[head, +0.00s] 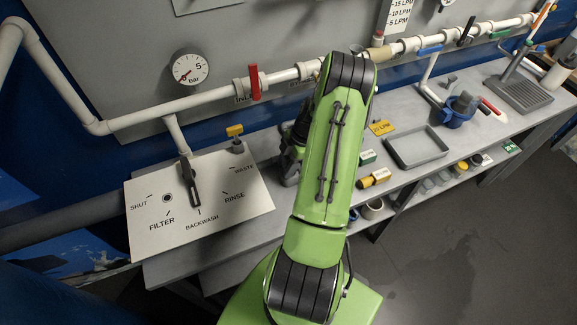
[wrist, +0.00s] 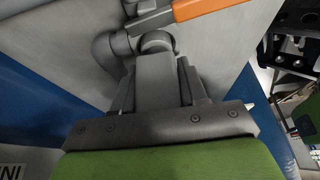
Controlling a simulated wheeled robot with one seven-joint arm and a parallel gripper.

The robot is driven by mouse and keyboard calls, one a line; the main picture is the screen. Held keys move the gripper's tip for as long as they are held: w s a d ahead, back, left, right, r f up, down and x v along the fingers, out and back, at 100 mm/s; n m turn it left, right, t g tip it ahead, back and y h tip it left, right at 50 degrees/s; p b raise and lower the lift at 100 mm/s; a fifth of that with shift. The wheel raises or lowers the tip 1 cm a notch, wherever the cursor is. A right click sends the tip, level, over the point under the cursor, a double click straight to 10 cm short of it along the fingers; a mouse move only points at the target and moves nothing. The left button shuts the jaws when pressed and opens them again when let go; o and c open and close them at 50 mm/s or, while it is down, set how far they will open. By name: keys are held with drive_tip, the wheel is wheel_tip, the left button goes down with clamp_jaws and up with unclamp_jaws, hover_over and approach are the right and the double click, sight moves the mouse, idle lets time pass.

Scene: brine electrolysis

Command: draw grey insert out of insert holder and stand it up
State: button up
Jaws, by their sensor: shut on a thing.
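In the wrist view my gripper (wrist: 158,60) points up the picture, with grey fingers to either side of a grey block. It is shut on a grey piece (wrist: 156,42) with a rounded end, which looks like the grey insert. Its lower part is hidden by the gripper, and I cannot tell whether it is still in the holder. In the head view my green arm covers most of the gripper. A dark grey body (head: 290,165) shows just left of the arm on the bench. I cannot tell whether it is the insert holder.
In the wrist view an orange handle (wrist: 192,8) and a grey pipe elbow (wrist: 105,48) are close to the gripper. A selector panel (head: 150,215) lies to the left. A grey tray (head: 416,160), a blue cup (head: 452,119) and small boxes stand to the right.

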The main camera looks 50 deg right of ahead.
drive_tip(key=shift+r+p, duration=1.4)
drive_tip(key=shift+r, duration=1.5)
